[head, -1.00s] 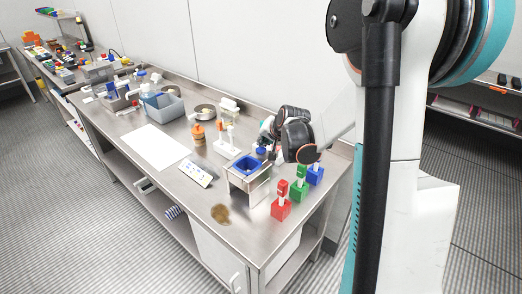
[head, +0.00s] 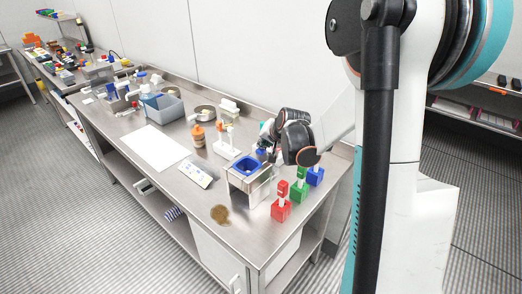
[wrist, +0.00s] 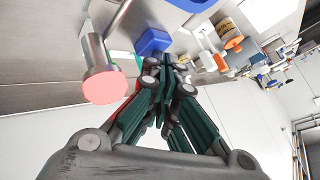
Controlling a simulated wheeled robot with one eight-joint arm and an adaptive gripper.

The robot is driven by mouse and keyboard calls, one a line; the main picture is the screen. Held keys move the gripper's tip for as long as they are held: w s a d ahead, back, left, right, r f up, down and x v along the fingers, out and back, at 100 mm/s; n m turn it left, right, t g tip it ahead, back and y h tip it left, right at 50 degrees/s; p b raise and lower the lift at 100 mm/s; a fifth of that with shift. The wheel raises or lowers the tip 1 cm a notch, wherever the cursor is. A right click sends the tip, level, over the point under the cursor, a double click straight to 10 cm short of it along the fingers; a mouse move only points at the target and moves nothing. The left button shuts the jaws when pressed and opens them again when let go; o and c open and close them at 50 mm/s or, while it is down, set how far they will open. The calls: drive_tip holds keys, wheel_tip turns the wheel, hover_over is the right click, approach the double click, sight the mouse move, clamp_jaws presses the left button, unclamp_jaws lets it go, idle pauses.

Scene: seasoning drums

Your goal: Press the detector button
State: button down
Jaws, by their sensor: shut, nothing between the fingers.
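My gripper (wrist: 163,68) is shut and empty, its dark fingers together in the middle of the wrist view. A round pink-red disc (wrist: 104,88) on the end of a metal cylinder shows just left of the fingers, close to the camera. It may be the detector button, but I cannot tell for sure. A blue object (wrist: 152,42) lies just beyond the fingertips; I cannot tell whether they touch it. In the head view my wrist hides most of the fingers, at the workbench's near right part, behind a metal stand with a blue bin (head: 248,163).
Red (head: 281,210), green (head: 299,192) and blue (head: 315,176) blocks stand right of the stand. An orange-brown bottle (head: 198,136) and a white rack (head: 227,147) stand to its left.

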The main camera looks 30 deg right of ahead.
drive_tip(key=shift+f, duration=0.25)
drive_tip(key=shift+r, duration=0.1)
idle(0.3)
drive_tip(key=shift+r+p, duration=0.5)
drive_tip(key=shift+r, duration=0.4)
drive_tip(key=shift+r+p, duration=1.7)
drive_tip(key=shift+r, duration=0.8)
drive_tip(key=shift+a, duration=0.1)
